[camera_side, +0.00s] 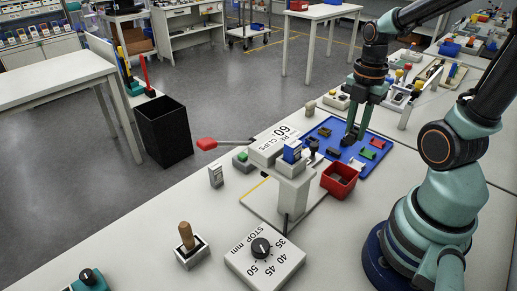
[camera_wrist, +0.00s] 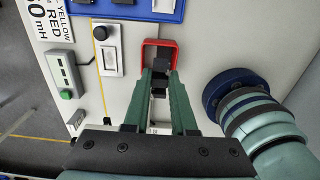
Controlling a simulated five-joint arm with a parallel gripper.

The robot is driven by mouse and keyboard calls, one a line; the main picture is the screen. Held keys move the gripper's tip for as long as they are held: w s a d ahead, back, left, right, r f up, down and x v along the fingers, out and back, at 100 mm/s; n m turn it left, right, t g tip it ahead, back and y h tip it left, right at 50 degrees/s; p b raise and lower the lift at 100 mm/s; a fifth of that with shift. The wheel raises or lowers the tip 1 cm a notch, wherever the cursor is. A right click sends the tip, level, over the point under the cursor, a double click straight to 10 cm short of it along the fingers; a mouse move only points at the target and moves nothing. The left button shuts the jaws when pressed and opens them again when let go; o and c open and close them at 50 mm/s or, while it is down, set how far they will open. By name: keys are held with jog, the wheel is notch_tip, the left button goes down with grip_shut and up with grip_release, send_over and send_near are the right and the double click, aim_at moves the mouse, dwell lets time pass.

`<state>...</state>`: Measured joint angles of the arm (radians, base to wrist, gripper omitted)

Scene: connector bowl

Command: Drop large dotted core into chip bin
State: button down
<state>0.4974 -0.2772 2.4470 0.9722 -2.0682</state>
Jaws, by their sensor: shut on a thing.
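My gripper (camera_side: 351,138) points down over the blue tray in the side view. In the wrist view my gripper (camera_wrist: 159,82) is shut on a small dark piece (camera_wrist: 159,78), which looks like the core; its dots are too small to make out. The held piece is hidden or too small to tell in the side view. A small open red bin (camera_side: 339,180), apparently the chip bin, stands in front of the tray, nearer the side camera than my fingers. In the wrist view the red bin (camera_wrist: 174,46) lies just beyond my fingertips, with dark contents.
The blue tray (camera_side: 378,133) holds several dark, red and green pieces. A grey-white device (camera_side: 290,185) with a label block stands left of the red bin. A dial box (camera_side: 265,258) sits at the front. A black waste bin (camera_side: 163,132) stands on the floor.

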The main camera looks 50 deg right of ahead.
aim_at(352, 141)
jog(key=shift+f, duration=2.2)
jog(key=c, duration=0.7)
grip_release()
jog(key=shift+o, duration=0.2)
jog(key=shift+r, duration=0.15)
notch_tip(352, 141, up, 12)
jog(key=shift+f, duration=0.1)
jog(key=shift+a, duration=0.1)
